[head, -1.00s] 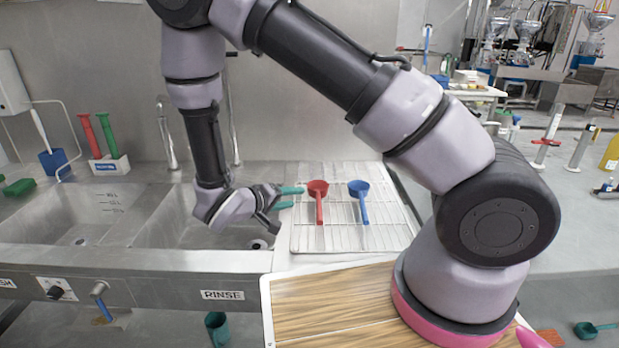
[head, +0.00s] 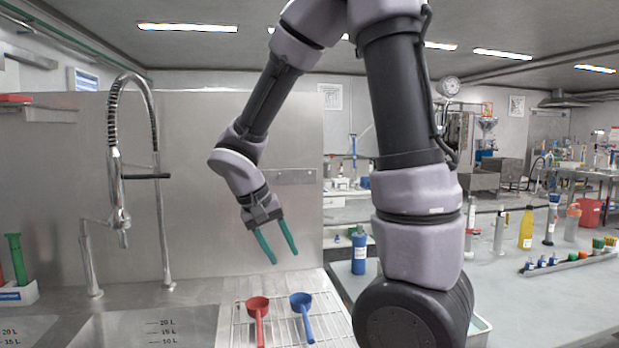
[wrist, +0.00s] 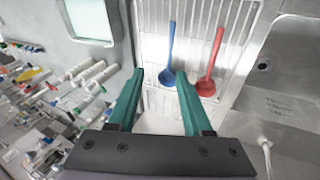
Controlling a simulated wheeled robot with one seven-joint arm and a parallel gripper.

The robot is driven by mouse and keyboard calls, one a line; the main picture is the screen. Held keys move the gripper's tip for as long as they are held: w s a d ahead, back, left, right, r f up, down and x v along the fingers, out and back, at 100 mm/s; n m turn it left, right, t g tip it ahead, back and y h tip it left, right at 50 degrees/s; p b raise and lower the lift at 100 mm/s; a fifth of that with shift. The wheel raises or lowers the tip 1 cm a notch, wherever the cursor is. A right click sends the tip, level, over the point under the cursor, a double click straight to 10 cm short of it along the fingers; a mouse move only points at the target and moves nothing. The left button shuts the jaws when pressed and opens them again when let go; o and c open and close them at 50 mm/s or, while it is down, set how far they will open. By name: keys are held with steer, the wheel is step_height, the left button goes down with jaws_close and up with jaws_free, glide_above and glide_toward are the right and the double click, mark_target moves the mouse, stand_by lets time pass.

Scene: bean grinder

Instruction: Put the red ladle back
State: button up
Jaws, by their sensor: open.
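The red ladle (head: 259,313) lies on a wire drying rack (head: 335,318) beside the sink, its handle toward the front in the head view. A blue ladle (head: 303,311) lies just to its right. In the wrist view the red ladle (wrist: 207,82) is right of the blue ladle (wrist: 168,70). My gripper (head: 280,256) is open and empty, with green fingers pointing down, above and behind the ladles. In the wrist view the gripper (wrist: 158,80) has its fingertips short of the ladles, with the blue cup showing between them.
A tall coiled faucet (head: 118,160) rises over the sink left of the rack. A blue bottle (head: 359,251) stands beyond the rack at right. A counter (head: 540,290) with a yellow bottle (head: 526,228) and several tools is farther right.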

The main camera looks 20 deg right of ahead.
steer(key=s+d+r+t+y, duration=0.1)
steer(key=s+r+t+y, duration=0.1)
steer(key=r, duration=0.3)
steer(key=s+d+r+t+y, duration=0.1)
steer(key=s+r+t+y, duration=0.1)
steer(key=r, duration=0.4)
steer(key=s+d+r+m+t+y, duration=0.1)
steer(key=s+r+t+y, duration=0.1)
steer(key=s+r, duration=0.2)
step_height(320, 180, up, 2)
steer(key=shift+s+d+r+t+y, duration=0.1)
steer(key=shift+s+d+t+y, duration=0.1)
steer(key=shift+t+y, duration=0.15)
steer(key=shift+a, duration=0.1)
